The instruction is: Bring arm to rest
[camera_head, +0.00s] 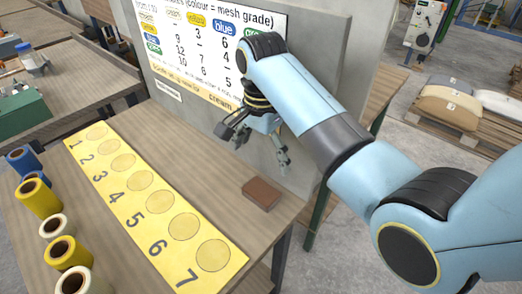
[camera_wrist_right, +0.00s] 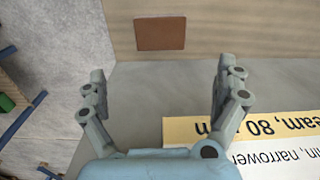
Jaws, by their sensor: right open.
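My right gripper (camera_head: 259,152) hangs in front of the upright board, above the back right of the table. Its fingers are spread and nothing is between them. In the right wrist view the open gripper (camera_wrist_right: 160,68) shows its two fingers wide apart. A brown block (camera_head: 262,193) lies on the table (camera_head: 150,128) below and apart from the gripper. The block also shows in the right wrist view (camera_wrist_right: 160,33), beyond the fingertips. My right arm comes in from the right and covers part of the board. My left gripper is not in view.
A yellow strip (camera_head: 138,196) with numbered circles lies along the table. Several tape rolls, including a yellow roll (camera_head: 38,199) and a blue roll (camera_head: 24,160), stand at the left edge. The board (camera_head: 205,45) with a printed chart rises behind. Table around the block is clear.

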